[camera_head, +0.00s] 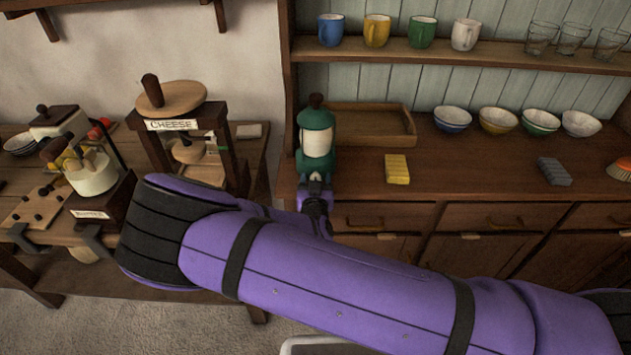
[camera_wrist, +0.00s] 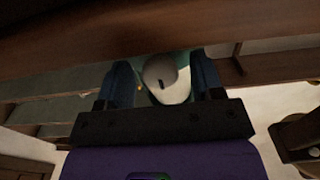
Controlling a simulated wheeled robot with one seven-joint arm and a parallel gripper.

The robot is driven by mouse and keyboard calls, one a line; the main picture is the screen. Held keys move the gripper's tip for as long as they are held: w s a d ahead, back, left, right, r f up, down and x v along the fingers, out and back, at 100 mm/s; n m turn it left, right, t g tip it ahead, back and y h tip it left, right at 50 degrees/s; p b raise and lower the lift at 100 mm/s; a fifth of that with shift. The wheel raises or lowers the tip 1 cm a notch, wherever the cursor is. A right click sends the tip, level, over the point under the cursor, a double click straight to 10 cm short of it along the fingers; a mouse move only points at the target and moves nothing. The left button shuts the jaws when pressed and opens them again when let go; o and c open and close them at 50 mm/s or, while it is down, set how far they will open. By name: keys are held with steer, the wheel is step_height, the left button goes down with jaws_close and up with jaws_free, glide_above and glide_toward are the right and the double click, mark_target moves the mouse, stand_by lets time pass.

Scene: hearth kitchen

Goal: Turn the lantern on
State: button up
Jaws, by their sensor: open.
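The lantern (camera_head: 317,140) is green with a pale, glowing-white panel and a dark knob on top. It stands upright at the left end of the wooden sideboard's counter. My gripper (camera_head: 316,180) is at the lantern's lower front, with my purple arm reaching across the foreground. In the wrist view, my gripper (camera_wrist: 163,85) is open, with one finger on each side of the lantern (camera_wrist: 168,78). A small dark mark shows on its pale part. Whether the fingers touch the lantern I cannot tell. The lantern's base is partly hidden by my gripper.
A wooden tray (camera_head: 372,126) lies just behind and right of the lantern. A yellow sponge (camera_head: 397,169) lies to its right. Bowls (camera_head: 498,121) stand further right, with mugs (camera_head: 376,31) on the shelf (camera_head: 450,51) above. A cheese stand (camera_head: 174,125) is on the left table.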

steer(key=shift+c, duration=0.4)
steer(key=c, duration=0.8)
steer(key=shift+n, duration=2.3)
steer(key=shift+c, duration=0.2)
steer(key=o, duration=0.9)
steer(key=shift+s, duration=0.15)
steer(key=s, duration=1)
steer(key=shift+s+a, duration=0.15)
steer(key=shift+s, duration=0.15)
